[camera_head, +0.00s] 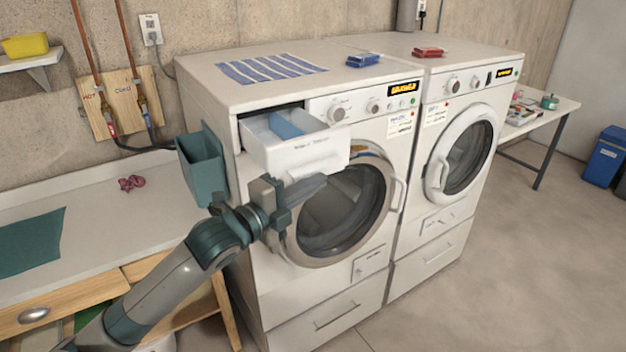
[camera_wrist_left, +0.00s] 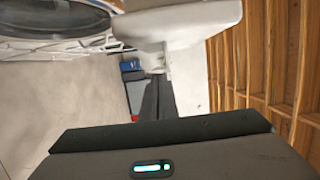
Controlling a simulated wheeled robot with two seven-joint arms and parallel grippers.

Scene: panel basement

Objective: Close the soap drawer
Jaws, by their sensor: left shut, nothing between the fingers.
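The white soap drawer (camera_head: 295,153) stands pulled out of the top left of the left washing machine (camera_head: 335,280), with a blue compartment showing inside. My left gripper (camera_head: 318,184) is shut and empty, just below the drawer's front and in front of the round door (camera_head: 345,215). Whether it touches the drawer cannot be told. In the left wrist view, the gripper fingers (camera_wrist_left: 157,98) point toward a white part that looks like the drawer (camera_wrist_left: 185,24). My right gripper is not in view.
A teal bin (camera_head: 202,165) hangs on the machine's left side, close to the drawer. A second machine (camera_head: 450,170) stands to the right. A striped cloth (camera_head: 270,69) and a blue box (camera_head: 362,60) lie on top. The counter (camera_head: 90,190) is at left.

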